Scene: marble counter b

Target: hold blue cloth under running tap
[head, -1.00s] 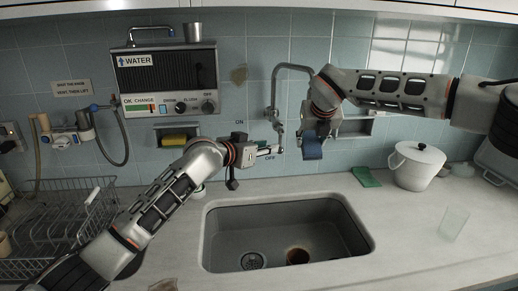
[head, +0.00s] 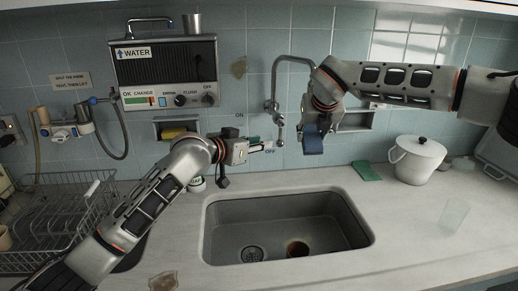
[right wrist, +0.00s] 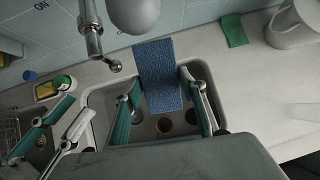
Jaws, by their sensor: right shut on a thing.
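The blue cloth (head: 313,145) is held by my right gripper (head: 316,126), just right of the tap (head: 277,100). In the right wrist view the cloth (right wrist: 158,75) hangs flat between the fingers of my right gripper (right wrist: 160,84), above the sink's back edge. I see no water stream.
The sink (head: 285,225) lies below both grippers. A wire dish rack (head: 60,220) stands at the left. A green cloth (head: 366,171) and a white lidded pot (head: 418,160) are at the right, with a clear glass (head: 454,214) in front. The water heater (head: 165,75) hangs on the wall.

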